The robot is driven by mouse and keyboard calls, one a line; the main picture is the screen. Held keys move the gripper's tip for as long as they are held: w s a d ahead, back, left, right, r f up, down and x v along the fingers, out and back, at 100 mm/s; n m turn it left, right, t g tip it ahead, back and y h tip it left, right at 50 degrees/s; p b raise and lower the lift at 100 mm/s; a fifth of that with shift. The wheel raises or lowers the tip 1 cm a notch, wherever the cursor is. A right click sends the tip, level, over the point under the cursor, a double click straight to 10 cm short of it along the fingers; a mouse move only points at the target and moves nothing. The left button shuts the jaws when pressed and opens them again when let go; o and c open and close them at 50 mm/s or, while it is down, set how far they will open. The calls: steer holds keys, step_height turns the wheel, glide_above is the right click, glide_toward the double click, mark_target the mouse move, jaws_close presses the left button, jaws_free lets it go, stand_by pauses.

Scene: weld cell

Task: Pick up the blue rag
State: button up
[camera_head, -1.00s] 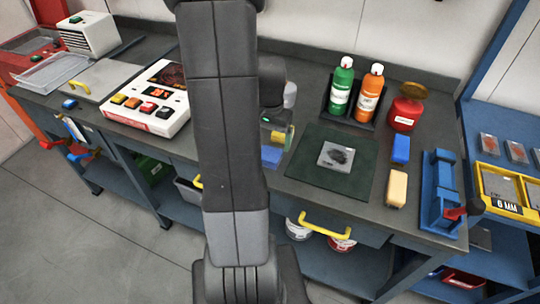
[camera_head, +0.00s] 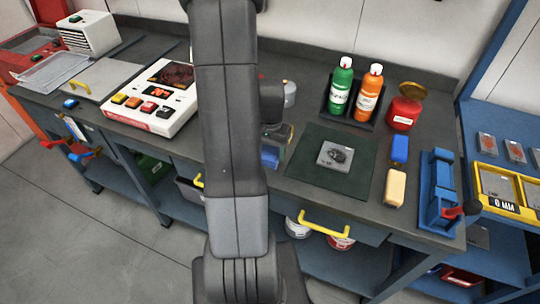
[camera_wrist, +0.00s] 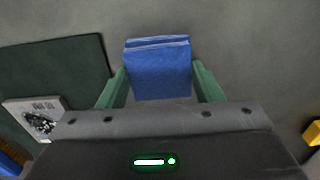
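The blue rag (camera_wrist: 158,70) is a folded blue cloth on the grey bench. In the wrist view it lies between the two green fingers of my gripper (camera_wrist: 160,82). The fingers are apart, one on each side of the rag, with narrow gaps visible beside it. I see no clear grip on the cloth. In the head view the rag (camera_head: 270,157) is partly hidden by my arm, and my gripper (camera_head: 278,142) is low over it, its fingers hard to make out.
A dark green mat (camera_head: 311,174) with a grey plate (camera_head: 336,157) lies right of the rag. Green (camera_head: 340,88) and orange (camera_head: 369,95) bottles stand behind. A white button panel (camera_head: 140,112) is to the left. The yellow drawer handle (camera_head: 324,225) juts from the front edge.

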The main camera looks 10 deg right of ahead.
mark_target(270, 153)
steer(key=shift+c, duration=0.7)
steer(key=shift+r, duration=0.1)
step_height(270, 153, up, 10)
steer(key=shift+b, duration=0.4)
